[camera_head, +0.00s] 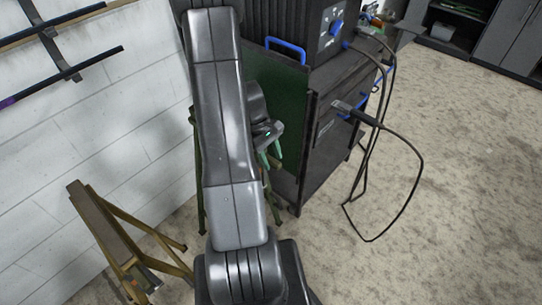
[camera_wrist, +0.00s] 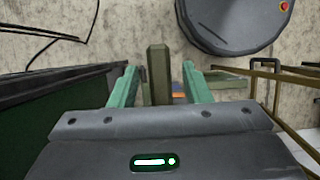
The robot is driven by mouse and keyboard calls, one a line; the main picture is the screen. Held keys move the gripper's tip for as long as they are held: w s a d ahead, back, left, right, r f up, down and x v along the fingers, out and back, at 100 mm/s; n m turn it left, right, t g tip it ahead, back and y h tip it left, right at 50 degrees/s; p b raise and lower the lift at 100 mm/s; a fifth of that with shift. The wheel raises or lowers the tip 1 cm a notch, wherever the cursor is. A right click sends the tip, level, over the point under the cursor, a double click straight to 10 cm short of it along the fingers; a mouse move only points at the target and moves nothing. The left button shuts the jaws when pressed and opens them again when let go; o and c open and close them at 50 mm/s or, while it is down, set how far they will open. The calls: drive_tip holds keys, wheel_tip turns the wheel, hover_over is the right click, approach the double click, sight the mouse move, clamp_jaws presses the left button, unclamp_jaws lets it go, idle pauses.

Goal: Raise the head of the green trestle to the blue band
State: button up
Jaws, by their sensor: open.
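The green trestle (camera_head: 198,170) stands behind my arm in the head view. Only parts of its legs show on either side; its head is hidden there. My gripper (camera_head: 271,158) is open, with its fingers pointing down over the trestle's right side. In the wrist view, an olive-green bar (camera_wrist: 158,75), apparently the trestle's head, lies between the open fingers of my gripper (camera_wrist: 160,84). A gap shows on both sides of the bar.
An olive-yellow trestle (camera_head: 105,230) stands at lower left by the white wall (camera_head: 60,150). A dark cart (camera_head: 318,160) with a welding machine (camera_head: 325,35) stands close on the right, its cable (camera_head: 420,185) looping over the floor.

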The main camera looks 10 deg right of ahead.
clamp_jaws()
drive_tip(key=shift+w+r+p, duration=0.1)
drive_tip(key=shift+r+p, duration=1.35)
drive_tip(key=shift+r, duration=1.25)
unclamp_jaws()
drive_tip(key=shift+f, duration=0.15)
drive_tip(key=v, duration=1.3)
drive_tip(key=shift+r, duration=0.35)
drive_tip(key=shift+w, duration=0.1)
